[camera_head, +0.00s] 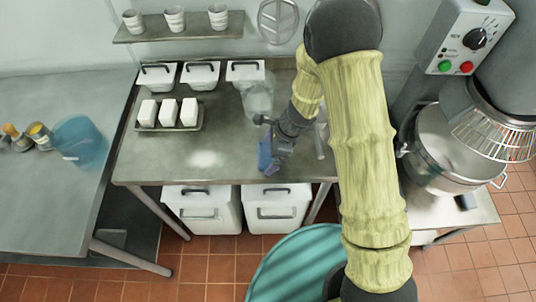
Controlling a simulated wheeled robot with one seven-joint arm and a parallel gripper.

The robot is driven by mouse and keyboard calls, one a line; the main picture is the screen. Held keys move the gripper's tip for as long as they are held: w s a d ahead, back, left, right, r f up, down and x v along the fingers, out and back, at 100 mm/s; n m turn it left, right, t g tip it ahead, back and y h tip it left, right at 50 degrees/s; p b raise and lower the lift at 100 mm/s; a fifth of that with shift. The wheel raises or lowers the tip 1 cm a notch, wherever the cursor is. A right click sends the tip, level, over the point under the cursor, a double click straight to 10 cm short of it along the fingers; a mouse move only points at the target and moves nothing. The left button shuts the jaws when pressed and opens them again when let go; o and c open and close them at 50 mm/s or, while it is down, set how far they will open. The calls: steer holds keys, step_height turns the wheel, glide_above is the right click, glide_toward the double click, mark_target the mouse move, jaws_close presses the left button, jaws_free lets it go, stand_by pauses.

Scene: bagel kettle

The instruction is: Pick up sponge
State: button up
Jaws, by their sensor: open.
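My arm reaches down over the metal table (225,165), and my gripper (277,160) is low near the table's front edge, to the right of the middle. The gripper is small and dark in this view. A blue object (264,154) shows right at the gripper's left side. I cannot tell whether it is the sponge or whether it touches the fingers. No other thing is clearly a sponge. My arm hides part of the table to the right of the gripper.
A tray (196,128) with three white blocks (168,113) is at left on the table. Lidded white tubs (200,76) and a clear container (259,100) stand behind. A mixer (440,150) is at right.

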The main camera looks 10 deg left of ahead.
stand_by(0.3)
steer(key=c, duration=0.7)
step_height(320, 180, up, 10)
steer(key=shift+p, duration=0.45)
